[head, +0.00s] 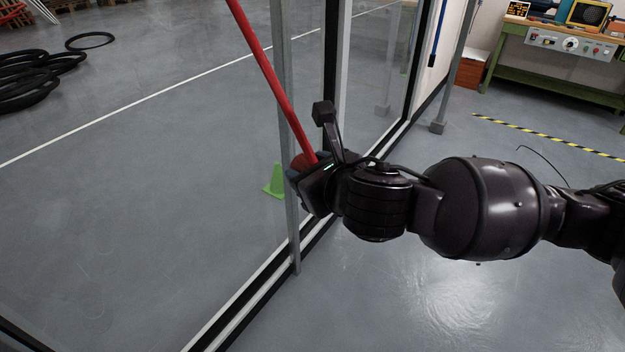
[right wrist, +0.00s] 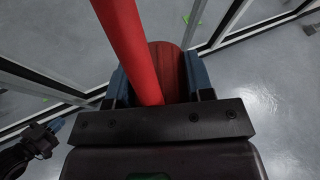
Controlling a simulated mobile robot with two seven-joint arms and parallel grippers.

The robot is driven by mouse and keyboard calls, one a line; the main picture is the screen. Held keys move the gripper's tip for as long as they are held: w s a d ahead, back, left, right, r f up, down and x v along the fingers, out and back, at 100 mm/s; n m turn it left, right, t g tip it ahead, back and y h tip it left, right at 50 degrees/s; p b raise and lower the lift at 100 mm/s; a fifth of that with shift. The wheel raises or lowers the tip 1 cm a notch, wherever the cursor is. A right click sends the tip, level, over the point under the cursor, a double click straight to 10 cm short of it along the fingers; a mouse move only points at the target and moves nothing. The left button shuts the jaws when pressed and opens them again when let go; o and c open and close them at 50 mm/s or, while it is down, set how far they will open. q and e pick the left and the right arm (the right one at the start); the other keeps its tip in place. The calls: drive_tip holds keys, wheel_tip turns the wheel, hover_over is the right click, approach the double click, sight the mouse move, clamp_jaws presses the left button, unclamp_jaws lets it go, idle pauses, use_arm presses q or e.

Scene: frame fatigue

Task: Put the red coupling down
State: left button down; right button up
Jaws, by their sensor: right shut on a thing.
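My right gripper (head: 306,172) is at the middle of the head view, close to a grey post of the glass partition. In the right wrist view its two blue fingers (right wrist: 162,78) are shut on a dark red rounded piece, the red coupling (right wrist: 172,62). In the head view only a little of the coupling (head: 301,160) shows beside the gripper. A long bright red pole (head: 268,75) slants up and left from the gripper; I cannot tell whether it joins the coupling. A dark gripper with a blue tip, seemingly my left one (right wrist: 45,138), shows at lower left in the wrist view; its jaw opening is unclear.
The glass partition's grey post (head: 284,110) and black-and-white floor rail (head: 255,290) run close by my right gripper. A green object (head: 275,182) stands on the floor behind the glass. Black rings (head: 30,80) lie far left. A green workbench (head: 550,72) stands at upper right.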

sight(304, 157)
drive_tip(key=shift+w+a+r+m+t+h, duration=0.15)
drive_tip(key=shift+r+m+t+h, duration=0.15)
drive_tip(key=shift+r+m+h, duration=0.7)
drive_tip(key=shift+w+a+r+m+t+h, duration=0.25)
drive_tip(key=shift+r+m+h, duration=0.55)
drive_tip(key=shift+h, duration=0.4)
drive_tip(key=shift+w+a+r+m+t+h, duration=0.1)
drive_tip(key=shift+r+m+t+h, duration=0.25)
drive_tip(key=shift+r+m+h, duration=0.55)
drive_tip(key=shift+f, duration=0.2)
